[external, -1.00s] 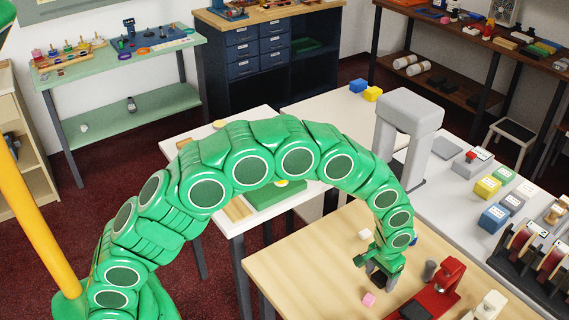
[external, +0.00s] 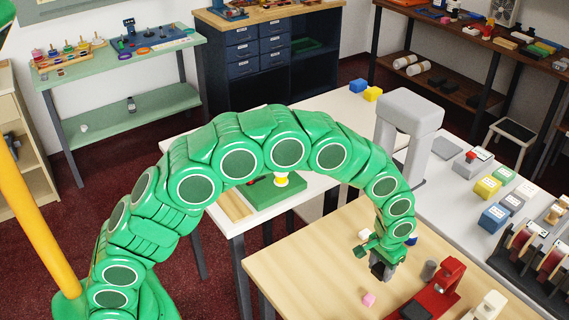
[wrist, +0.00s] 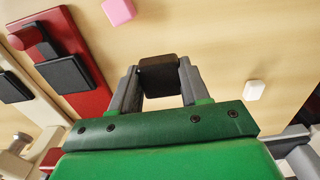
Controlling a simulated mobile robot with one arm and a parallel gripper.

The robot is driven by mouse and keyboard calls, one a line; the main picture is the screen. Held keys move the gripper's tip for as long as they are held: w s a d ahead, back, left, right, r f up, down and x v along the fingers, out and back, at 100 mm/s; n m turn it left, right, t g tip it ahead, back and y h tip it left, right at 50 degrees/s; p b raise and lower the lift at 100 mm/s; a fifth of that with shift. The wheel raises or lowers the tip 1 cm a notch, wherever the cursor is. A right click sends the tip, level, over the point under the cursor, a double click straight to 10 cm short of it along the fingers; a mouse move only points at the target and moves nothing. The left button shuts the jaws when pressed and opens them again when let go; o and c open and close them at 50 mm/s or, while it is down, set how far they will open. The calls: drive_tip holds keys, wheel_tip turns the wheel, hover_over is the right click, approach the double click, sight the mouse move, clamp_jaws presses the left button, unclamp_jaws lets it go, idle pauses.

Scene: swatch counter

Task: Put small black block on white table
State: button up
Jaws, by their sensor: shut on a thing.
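My gripper (external: 381,271) is shut on the small black block, a little above the light wooden table (external: 300,275). In the wrist view the small black block (wrist: 159,77) sits between the two grey fingertips; in the external view it is hard to tell apart from the dark fingers. A white table (external: 226,222) stands left of the wooden one, partly hidden behind my green arm. A green board (external: 262,196) with a white and yellow piece on it lies on that table.
A pink block (external: 368,299) and a white block (external: 364,234) lie on the wooden table. A red device (external: 440,289) and a grey cylinder (external: 429,270) stand right of my gripper. A tall grey arch (external: 412,112) stands on the pale counter behind.

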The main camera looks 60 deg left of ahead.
drive_tip(key=s+a+r, duration=0.2)
drive_tip(key=s+r, duration=0.2)
drive_tip(key=s, duration=0.2)
drive_tip(key=s+a+r, duration=0.2)
drive_tip(key=s+r, duration=0.3)
drive_tip(key=s, duration=0.1)
drive_tip(key=shift+s+a, duration=0.25)
drive_tip(key=shift+s, duration=0.05)
drive_tip(key=shift+r, duration=0.1)
drive_tip(key=w+a+f, duration=0.2)
drive_tip(key=w+a, duration=0.3)
drive_tip(key=a, duration=0.4)
drive_tip(key=w+a+f, duration=0.3)
drive_tip(key=w+a, duration=0.3)
drive_tip(key=a, duration=0.4)
drive_tip(key=shift+w+a, duration=0.2)
drive_tip(key=shift+r, duration=0.1)
